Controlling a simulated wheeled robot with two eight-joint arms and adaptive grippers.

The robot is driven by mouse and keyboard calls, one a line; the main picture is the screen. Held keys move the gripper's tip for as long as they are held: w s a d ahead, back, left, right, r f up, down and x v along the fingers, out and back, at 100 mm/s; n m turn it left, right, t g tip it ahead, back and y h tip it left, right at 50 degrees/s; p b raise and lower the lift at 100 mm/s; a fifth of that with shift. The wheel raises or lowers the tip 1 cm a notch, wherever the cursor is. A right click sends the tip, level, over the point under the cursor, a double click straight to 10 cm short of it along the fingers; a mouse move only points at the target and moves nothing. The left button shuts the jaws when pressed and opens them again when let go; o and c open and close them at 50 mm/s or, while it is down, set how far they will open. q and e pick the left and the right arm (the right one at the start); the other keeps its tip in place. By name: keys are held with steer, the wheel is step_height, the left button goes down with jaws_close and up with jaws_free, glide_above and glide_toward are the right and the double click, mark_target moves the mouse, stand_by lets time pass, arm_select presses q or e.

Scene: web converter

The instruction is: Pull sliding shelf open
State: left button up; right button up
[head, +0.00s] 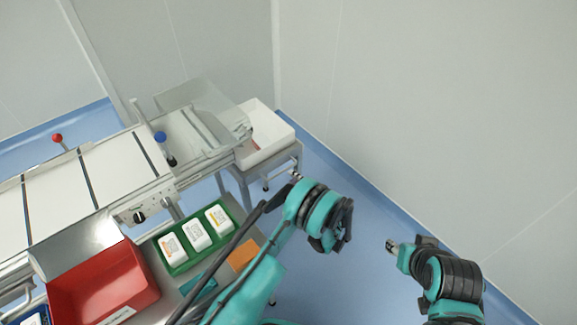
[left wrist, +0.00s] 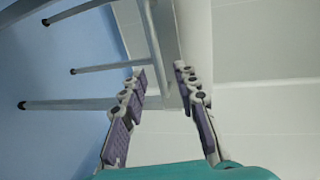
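A grey metal stand (head: 284,156) with a white tray (head: 284,128) on top is at the right end of the machine in the head view; I cannot tell which part slides. My left gripper (head: 296,178) is at the stand's near side, mostly hidden by my own arm. In the left wrist view my left gripper (left wrist: 161,72) is open, with its purple-padded fingers apart. The stand's grey frame (left wrist: 158,35) shows between and beyond the fingertips; contact cannot be told. My right gripper (head: 392,245) is over the floor to the right, apart from the stand; its fingers are unclear.
The converter (head: 110,175) fills the left. A red bin (head: 105,290), a green tray (head: 176,265) with white packs and an orange block (head: 243,254) are near my left arm. A wall (head: 430,110) stands behind. Blue floor (head: 375,215) is clear between my arms.

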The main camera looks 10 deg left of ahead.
mark_target(283, 170)
arm_select(q)
steer(key=b+x, duration=0.2)
steer(key=x, duration=0.5)
steer(key=shift+w+a+f, duration=0.2)
steer(key=shift+a+f, duration=0.05)
jaws_close()
